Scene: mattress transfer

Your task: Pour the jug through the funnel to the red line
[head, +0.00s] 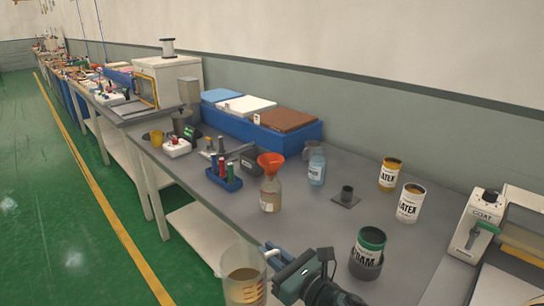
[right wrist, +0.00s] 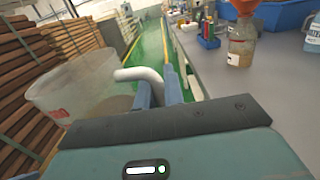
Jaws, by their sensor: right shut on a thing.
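The clear jug (head: 243,284) holds tan liquid and has orange marks on its side. It looks about upright at the bottom of the head view. My right gripper (head: 287,268) is shut on its white handle, which shows in the right wrist view (right wrist: 145,75) between the fingers. The orange funnel (head: 270,162) sits in the mouth of a clear bottle (head: 270,196) on the bench, apart from the jug. The bottle has tan contents and a pale label; I cannot make out a red line. My left gripper is not in view.
The grey bench (head: 320,225) has clear room right of the bottle. Around it stand a blue rack (head: 222,180), a blue-liquid bottle (head: 316,168), a small black stand (head: 346,197), latex tins (head: 410,203) and a green-topped tin (head: 369,248). Blue bins (head: 285,135) line the wall.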

